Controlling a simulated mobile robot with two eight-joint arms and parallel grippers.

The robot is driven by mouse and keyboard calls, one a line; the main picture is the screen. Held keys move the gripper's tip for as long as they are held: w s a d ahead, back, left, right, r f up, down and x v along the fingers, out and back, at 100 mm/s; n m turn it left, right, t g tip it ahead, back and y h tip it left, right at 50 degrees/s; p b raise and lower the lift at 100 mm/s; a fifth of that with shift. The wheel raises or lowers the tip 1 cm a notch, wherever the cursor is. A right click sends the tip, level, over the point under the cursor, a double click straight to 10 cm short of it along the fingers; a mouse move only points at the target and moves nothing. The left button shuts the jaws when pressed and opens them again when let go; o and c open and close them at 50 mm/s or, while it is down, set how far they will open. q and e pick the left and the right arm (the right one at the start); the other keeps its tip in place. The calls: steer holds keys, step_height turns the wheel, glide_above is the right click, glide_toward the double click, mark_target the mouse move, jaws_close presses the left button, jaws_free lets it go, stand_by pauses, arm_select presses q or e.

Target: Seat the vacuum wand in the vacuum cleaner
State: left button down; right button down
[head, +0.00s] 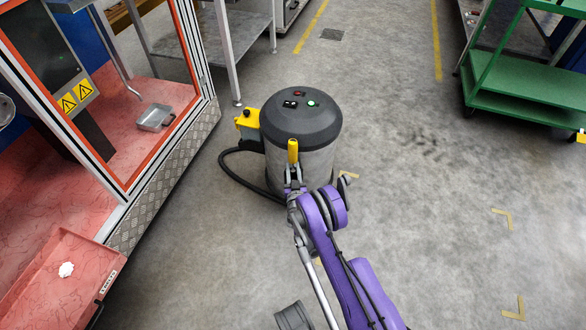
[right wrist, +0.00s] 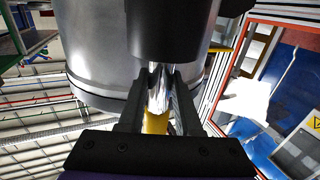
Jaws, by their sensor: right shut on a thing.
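The vacuum cleaner (head: 302,122), a grey drum with a dark lid, stands upright on the floor in the middle of the head view. The vacuum wand (head: 293,151) shows its yellow grip upright against the drum's near side. My right gripper (head: 294,182) is shut on the wand just below the yellow part. In the right wrist view my fingers (right wrist: 160,80) close around a shiny metal part with yellow behind it. That metal part meets a dark cylinder (right wrist: 170,30) by the drum. I cannot tell whether it is inside it. My left gripper is out of view.
A framed machine enclosure (head: 165,150) stands to the left, with a pink tray (head: 60,280) in front. A green cart (head: 520,90) is at upper right. The floor between is clear.

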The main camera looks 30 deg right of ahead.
steer(key=shift+f, duration=0.25)
steer(key=c, duration=0.5)
jaws_free()
